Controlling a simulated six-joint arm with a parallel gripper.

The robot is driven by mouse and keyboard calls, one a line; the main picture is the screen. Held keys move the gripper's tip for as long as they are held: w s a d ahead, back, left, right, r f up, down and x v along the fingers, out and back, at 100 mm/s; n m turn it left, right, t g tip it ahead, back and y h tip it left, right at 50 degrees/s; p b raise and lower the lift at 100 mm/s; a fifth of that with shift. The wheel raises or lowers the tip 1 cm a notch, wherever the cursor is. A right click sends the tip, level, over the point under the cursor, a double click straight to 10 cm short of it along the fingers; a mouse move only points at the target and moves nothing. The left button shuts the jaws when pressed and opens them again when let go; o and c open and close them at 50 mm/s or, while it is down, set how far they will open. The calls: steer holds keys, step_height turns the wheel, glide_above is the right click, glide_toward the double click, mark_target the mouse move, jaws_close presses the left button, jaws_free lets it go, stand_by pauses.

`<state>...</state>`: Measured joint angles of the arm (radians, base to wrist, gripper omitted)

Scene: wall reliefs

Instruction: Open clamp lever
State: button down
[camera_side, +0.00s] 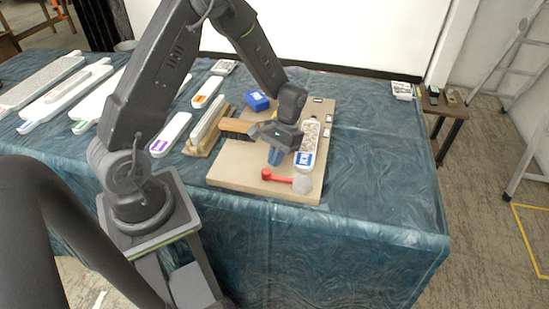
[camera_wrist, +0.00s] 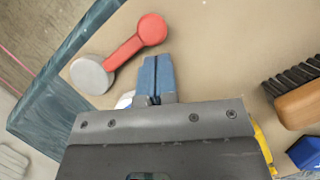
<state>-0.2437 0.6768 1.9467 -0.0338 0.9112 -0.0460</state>
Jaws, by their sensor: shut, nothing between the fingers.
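The clamp lever is a red arm with a round red knob (camera_side: 281,178) at the front of the tan board. It joins a grey round disc (camera_side: 302,184) at its right end in the side view. In the wrist view the red lever (camera_wrist: 137,39) runs up and right from the grey disc (camera_wrist: 92,75). My gripper (camera_side: 274,156) points down over the board, behind the lever in the side view. Its blue fingers (camera_wrist: 156,76) are together and empty, beside the lever and apart from it in the wrist view.
The tan board (camera_side: 235,178) lies on a table with a teal cloth (camera_side: 370,180). A wooden brush (camera_side: 238,125) with dark bristles, a blue box (camera_side: 257,100) and a blue-and-white item (camera_side: 305,160) are around my gripper. Several white pieces lie left.

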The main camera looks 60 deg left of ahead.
steer(key=shift+s+d, duration=0.1)
steer(key=shift+s, duration=0.15)
steer(key=shift+s+d+n, duration=0.25)
steer(key=shift+s+n, duration=0.15)
steer(key=shift+s, duration=0.25)
